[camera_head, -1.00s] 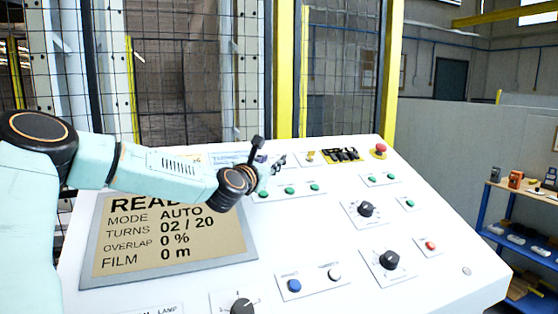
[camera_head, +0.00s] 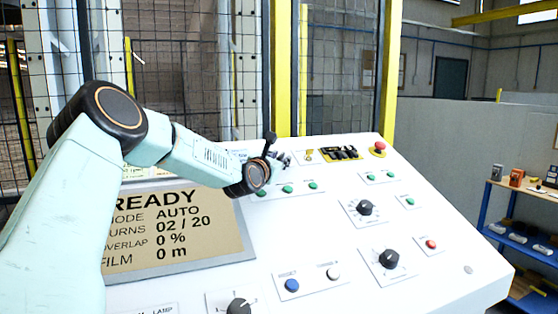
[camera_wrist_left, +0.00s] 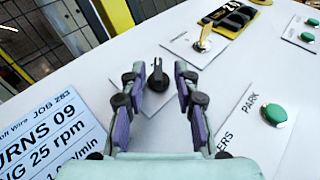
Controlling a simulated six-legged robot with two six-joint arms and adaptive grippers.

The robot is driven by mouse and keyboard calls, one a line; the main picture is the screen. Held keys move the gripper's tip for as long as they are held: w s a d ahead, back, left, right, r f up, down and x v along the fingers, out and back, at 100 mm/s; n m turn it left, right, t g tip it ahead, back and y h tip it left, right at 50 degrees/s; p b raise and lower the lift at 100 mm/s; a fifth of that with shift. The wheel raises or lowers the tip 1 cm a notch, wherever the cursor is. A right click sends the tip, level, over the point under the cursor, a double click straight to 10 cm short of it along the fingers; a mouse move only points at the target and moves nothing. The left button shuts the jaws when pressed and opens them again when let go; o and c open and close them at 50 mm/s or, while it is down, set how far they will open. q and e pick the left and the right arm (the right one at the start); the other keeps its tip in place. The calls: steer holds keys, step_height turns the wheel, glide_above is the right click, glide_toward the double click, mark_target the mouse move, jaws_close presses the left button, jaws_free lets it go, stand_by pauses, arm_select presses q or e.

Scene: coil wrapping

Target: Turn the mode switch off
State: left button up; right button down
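A small black rotary switch (camera_wrist_left: 157,78) on a square white plate shows in the left wrist view; its label is not readable, so I cannot tell whether it is the mode switch. My left gripper (camera_wrist_left: 158,82) is open, with its two purple-grey fingers on either side of that switch. I cannot tell whether they touch it. In the head view my left gripper (camera_head: 281,160) is over the console's upper part, small and partly hidden behind my wrist. The console display (camera_head: 180,225) reads READY, MODE AUTO. My right gripper is not in view.
A key switch (camera_wrist_left: 203,40) and a row of green buttons (camera_wrist_left: 274,113) are close to the left gripper. The white console also carries black knobs (camera_head: 365,208), a blue button (camera_head: 291,285) and a red emergency stop (camera_head: 380,147). A mesh fence (camera_head: 180,75) stands behind.

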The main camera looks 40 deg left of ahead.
arm_select(q)
steer(key=shift+s+r, duration=0.25)
steer(key=shift+s, duration=0.15)
steer(key=shift+c, duration=1.4)
steer(key=shift+w, duration=0.1)
jaws_close()
steer(key=shift+d, duration=0.1)
steer(key=n+y+b, duration=0.1)
steer(key=b, duration=0.1)
steer(key=n+g+y+b, duration=0.1)
steer(key=n+y, duration=0.1)
steer(key=shift+w+d+f+b, duration=0.2)
steer(key=shift+b, duration=0.2)
steer(key=shift+w+d+n+g+y+b, duration=0.1)
steer(key=shift+n+g+y+b, duration=0.7)
steer(key=shift+n+y+b, duration=0.7)
steer(key=shift+r, duration=0.1)
steer(key=shift+o, duration=1.9)
jaws_free()
steer(key=shift+w, duration=0.1)
